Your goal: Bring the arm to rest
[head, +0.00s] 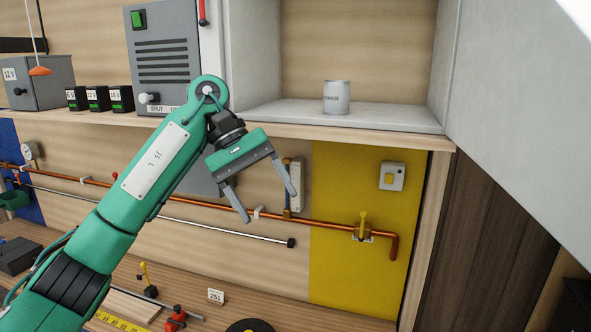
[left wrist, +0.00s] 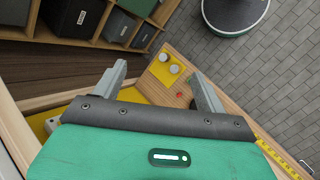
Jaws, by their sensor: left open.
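My left arm (head: 150,175) is green and comes in from the lower left of the head view, reaching up and bending at a joint. Its left gripper (head: 270,206) hangs from the wrist, pointing down and to the right in front of the back panel. The two grey fingers are spread apart with nothing between them. In the left wrist view the open, empty fingers of the left gripper (left wrist: 160,73) show above the bench edge. Whether the fingers touch anything behind them in the head view is not clear, but none of it is gripped. My right gripper is in neither view.
A copper pipe (head: 330,225) with a yellow-handled valve (head: 363,222) runs along the back panel. A shelf above holds a grey can (head: 336,97) and a grey cabinet (head: 163,55). A red clamp (head: 175,318) and a number card (head: 215,296) are on the bench.

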